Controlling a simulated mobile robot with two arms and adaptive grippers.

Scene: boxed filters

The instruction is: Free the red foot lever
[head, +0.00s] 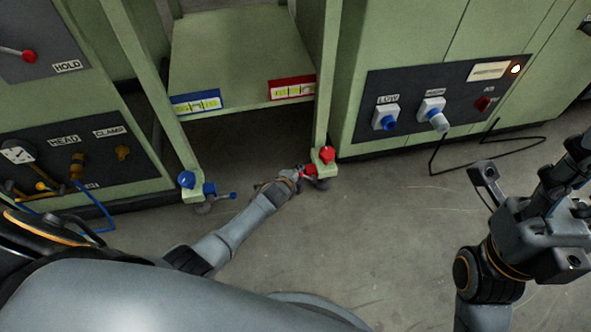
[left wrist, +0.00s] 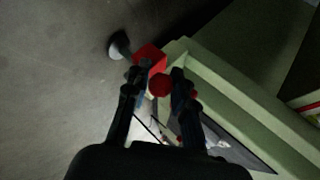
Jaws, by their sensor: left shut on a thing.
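The red foot lever (head: 308,171) sits low at the front right leg of a green cart (head: 322,80), beside a caster. My left gripper (head: 291,178) reaches in from the left at floor level and is shut on the lever's end. In the left wrist view, its two dark fingers (left wrist: 158,82) flank a round red knob (left wrist: 159,86), with a red block (left wrist: 150,58) just beyond. The exact contact is partly hidden by the fingers. My right gripper (head: 528,168) is raised at the right, its fingers spread and empty, away from the cart.
A blue foot lever (head: 212,189) is at the cart's front left leg. The cart shelf carries a blue label (head: 196,102) and a red label (head: 291,88). Green cabinets with control panels stand on both sides. A black cable (head: 490,140) lies on the floor at right.

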